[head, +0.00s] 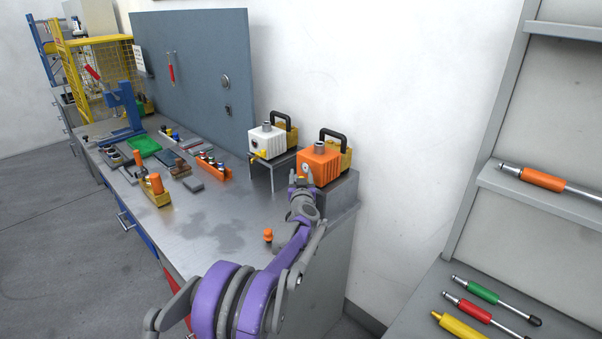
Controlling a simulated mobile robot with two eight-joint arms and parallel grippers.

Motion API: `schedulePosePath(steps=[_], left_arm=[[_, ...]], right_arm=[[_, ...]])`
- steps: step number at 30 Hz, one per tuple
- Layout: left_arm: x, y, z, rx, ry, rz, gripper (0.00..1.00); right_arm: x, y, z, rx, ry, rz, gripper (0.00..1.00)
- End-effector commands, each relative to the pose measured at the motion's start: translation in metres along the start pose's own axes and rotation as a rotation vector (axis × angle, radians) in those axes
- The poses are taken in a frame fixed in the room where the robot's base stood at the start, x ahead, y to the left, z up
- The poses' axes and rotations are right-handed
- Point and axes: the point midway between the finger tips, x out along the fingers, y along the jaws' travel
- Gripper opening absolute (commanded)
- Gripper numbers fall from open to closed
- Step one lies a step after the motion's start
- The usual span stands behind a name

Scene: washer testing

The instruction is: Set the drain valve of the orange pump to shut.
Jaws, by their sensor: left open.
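The orange pump (322,161) stands on a metal stand at the far right end of the workbench. It has a grey cap on top and a black carry handle behind. My left gripper (302,179) is open, right at the lower left front of the orange pump. I cannot tell whether it touches the pump. The drain valve is not clearly visible behind the gripper, so its position cannot be read. My right gripper is not in view.
A white pump (267,142) with a yellow valve lever stands just left of the orange one. An orange knob-like part (268,235) is on the bench near my arm. Tools and trays fill the bench's left; its middle is bare. Shelves with torque-wrench-like tools (544,180) are at right.

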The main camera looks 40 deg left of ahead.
Motion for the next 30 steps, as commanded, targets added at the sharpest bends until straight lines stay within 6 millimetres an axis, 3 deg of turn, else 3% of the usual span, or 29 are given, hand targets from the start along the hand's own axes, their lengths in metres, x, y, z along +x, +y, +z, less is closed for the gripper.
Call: schedulePosePath(steps=[11,21,30], left_arm=[[0.0066,0.0001,0.0005,0.0,0.0,0.001,0.56],[0.0064,0.0001,0.0004,0.0,0.0,0.001,0.0],[0.0061,0.0002,0.0008,0.0,0.0,-0.006,0.0]], right_arm=[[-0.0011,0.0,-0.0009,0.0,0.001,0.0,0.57],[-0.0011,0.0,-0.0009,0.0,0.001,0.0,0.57],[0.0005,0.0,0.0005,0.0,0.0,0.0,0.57]])
